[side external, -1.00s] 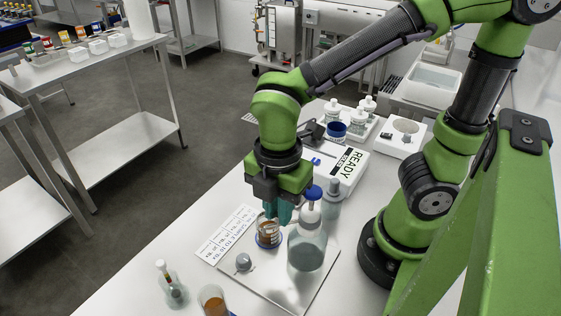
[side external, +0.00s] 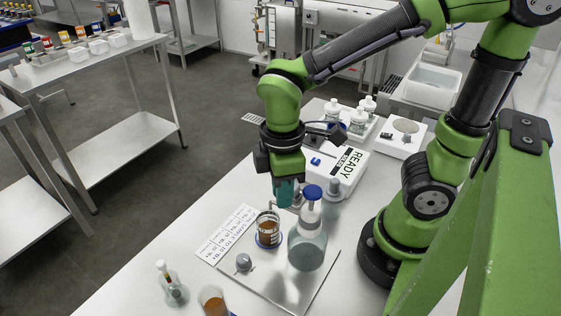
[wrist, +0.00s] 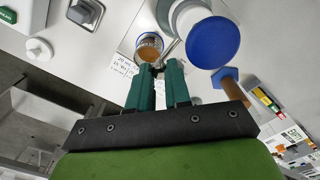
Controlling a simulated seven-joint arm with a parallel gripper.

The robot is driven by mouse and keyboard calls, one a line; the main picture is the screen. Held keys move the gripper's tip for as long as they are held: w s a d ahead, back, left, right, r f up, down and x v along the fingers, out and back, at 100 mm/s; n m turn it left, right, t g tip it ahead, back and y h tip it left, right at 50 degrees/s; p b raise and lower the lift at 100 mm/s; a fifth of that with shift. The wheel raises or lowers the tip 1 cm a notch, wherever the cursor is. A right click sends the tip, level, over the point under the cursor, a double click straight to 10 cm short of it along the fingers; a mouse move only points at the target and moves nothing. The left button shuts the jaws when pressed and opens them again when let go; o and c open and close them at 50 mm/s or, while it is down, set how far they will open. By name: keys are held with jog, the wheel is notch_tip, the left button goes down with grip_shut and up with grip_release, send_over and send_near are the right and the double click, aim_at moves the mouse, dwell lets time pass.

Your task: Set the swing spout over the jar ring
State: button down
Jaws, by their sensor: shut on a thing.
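A clear bottle (side external: 307,246) with a blue cap stands on the pale tray (side external: 290,293). Beside it, to the left, a small jar (side external: 268,228) of amber liquid sits in a blue jar ring (side external: 268,244). The grey swing spout (side external: 272,204) shows its bent end just above the jar's rim, close to my fingertips. My gripper (side external: 285,203) is behind the jar and left of the bottle neck, shut on the spout. In the wrist view the teal fingertips (wrist: 160,66) meet at the spout near the jar (wrist: 149,46); the grip itself is partly hidden.
A grey knob (side external: 243,262) stands at the tray's front left. A stoppered flask (side external: 174,288) and a beaker of brown liquid (side external: 214,302) stand near the front. A white READY box (side external: 341,165) lies behind the bottle. A printed card (side external: 229,232) lies left of the jar.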

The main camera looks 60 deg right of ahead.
jog(key=shift+d+m, duration=0.1)
jog(key=shift+m, duration=0.2)
jog(key=c, duration=1.1)
grip_release()
jog(key=shift+o, duration=0.2)
notch_tip(320, 180, up, 17)
jog(key=w+d+f+m+t+y, duration=0.1)
jog(key=d+f+m+t+y, duration=0.1)
jog(key=d+f+m+t, duration=0.5)
jog(key=m, duration=0.5)
jog(key=shift+w+f+m, duration=0.15)
jog(key=shift+m, duration=0.25)
